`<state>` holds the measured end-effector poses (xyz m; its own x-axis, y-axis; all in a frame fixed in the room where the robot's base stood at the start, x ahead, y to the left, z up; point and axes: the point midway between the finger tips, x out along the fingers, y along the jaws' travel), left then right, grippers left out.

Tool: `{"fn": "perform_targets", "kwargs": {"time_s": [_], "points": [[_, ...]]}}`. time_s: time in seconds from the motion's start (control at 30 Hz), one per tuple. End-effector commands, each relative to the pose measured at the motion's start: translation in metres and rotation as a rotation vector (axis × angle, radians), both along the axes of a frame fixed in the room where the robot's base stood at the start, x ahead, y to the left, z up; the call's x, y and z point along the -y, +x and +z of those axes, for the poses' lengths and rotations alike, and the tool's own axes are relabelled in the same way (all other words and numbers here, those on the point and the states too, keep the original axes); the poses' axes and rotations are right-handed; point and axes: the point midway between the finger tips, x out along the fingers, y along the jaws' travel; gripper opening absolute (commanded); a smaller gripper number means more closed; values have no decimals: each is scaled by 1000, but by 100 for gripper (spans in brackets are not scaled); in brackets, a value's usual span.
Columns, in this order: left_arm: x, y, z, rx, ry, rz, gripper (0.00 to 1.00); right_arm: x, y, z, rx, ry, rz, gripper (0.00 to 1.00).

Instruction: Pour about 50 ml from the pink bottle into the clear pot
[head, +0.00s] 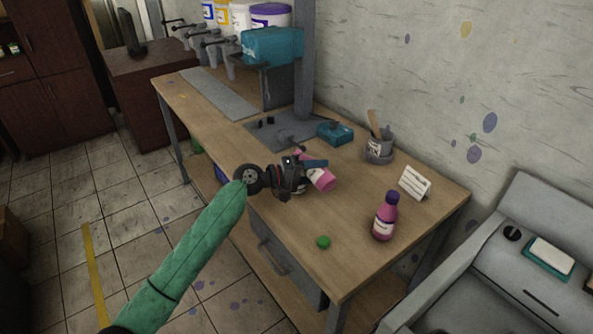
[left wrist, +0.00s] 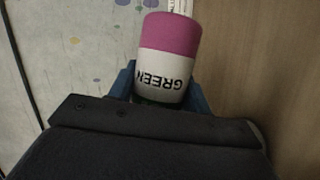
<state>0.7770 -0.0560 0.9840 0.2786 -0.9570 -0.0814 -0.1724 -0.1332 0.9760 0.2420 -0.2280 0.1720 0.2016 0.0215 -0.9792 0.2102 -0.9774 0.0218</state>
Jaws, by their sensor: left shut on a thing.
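My left gripper (head: 305,175) is shut on a pink bottle (head: 321,178) with a white label, held tilted above the middle of the workbench. In the left wrist view the bottle (left wrist: 168,55) shows its pink end and a label reading "GREEN" upside down, between the blue fingers. The bottle's mouth is hidden behind the gripper. A second pink bottle (head: 385,216) with a purple cap stands upright near the bench's right end. I cannot make out the clear pot; the gripper may cover it. My right gripper is not in view.
A green cap (head: 323,242) lies on the workbench (head: 290,215). A grey cup (head: 379,151) with a wooden-handled tool, a teal block (head: 335,133) and a white card (head: 415,183) stand toward the wall.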

Motion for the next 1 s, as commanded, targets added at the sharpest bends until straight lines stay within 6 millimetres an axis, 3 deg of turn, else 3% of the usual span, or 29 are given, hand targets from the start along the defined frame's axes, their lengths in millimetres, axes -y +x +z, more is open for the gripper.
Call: {"fn": "perform_targets", "kwargs": {"time_s": [1.0], "points": [[1, 2, -13, -59, -48, 0, 20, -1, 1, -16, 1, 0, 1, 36]]}}
